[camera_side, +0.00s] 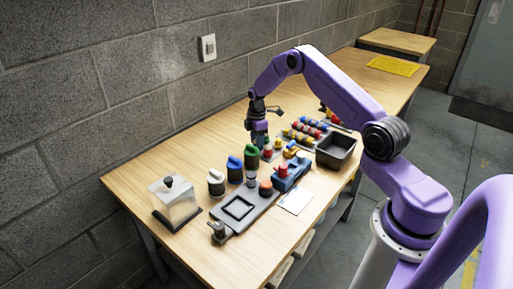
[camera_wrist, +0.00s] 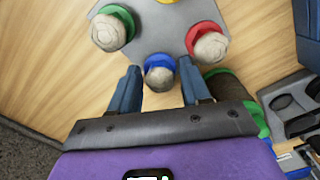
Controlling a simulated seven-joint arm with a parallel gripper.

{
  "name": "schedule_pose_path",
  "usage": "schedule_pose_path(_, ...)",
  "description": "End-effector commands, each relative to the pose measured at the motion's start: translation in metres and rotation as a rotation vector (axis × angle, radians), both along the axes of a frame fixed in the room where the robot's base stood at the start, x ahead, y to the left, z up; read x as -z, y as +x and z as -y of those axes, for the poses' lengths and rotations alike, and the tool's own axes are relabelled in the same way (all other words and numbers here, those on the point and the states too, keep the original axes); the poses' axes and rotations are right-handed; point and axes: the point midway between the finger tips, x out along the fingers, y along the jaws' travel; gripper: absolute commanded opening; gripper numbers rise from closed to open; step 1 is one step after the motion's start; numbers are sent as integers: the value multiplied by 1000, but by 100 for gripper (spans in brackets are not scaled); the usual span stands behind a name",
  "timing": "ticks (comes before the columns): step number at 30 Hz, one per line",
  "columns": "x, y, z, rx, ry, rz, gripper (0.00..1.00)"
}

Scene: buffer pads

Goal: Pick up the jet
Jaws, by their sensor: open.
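I cannot tell for certain which object is the jet. In the wrist view a blue-ringed piece with a pale rough top (camera_wrist: 158,79) stands at the near edge of a grey plate (camera_wrist: 160,36). My gripper (camera_wrist: 159,68) is open, with one finger on each side of this piece; contact is not clear. A green-ringed piece (camera_wrist: 108,33) and a red-ringed piece (camera_wrist: 210,47) stand farther along the plate. A yellow-rimmed piece is cut off at the top. In the side view my gripper (camera_side: 259,138) points down among the small parts and hides some of them.
A dark green cylinder (camera_wrist: 228,86) is close beside the right finger. The side view shows capped canisters (camera_side: 216,183), a grey fixture (camera_side: 238,208), a blue device (camera_side: 291,172), a black bin (camera_side: 336,150) and a clear box (camera_side: 175,203). The table's front left is bare.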

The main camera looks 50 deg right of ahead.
Motion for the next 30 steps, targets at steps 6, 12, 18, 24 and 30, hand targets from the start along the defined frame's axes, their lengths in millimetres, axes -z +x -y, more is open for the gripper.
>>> schedule_pose_path(6,4,0,0,0,-1,2,47)
schedule_pose_path(12,4,0,0,0,-1,2,11)
schedule_pose_path(18,4,0,0,0,-1,2,10)
schedule_pose_path(24,0,1,0,0,-1,2,10)
schedule_pose_path(30,-19,1,0,0,-1,5,10)
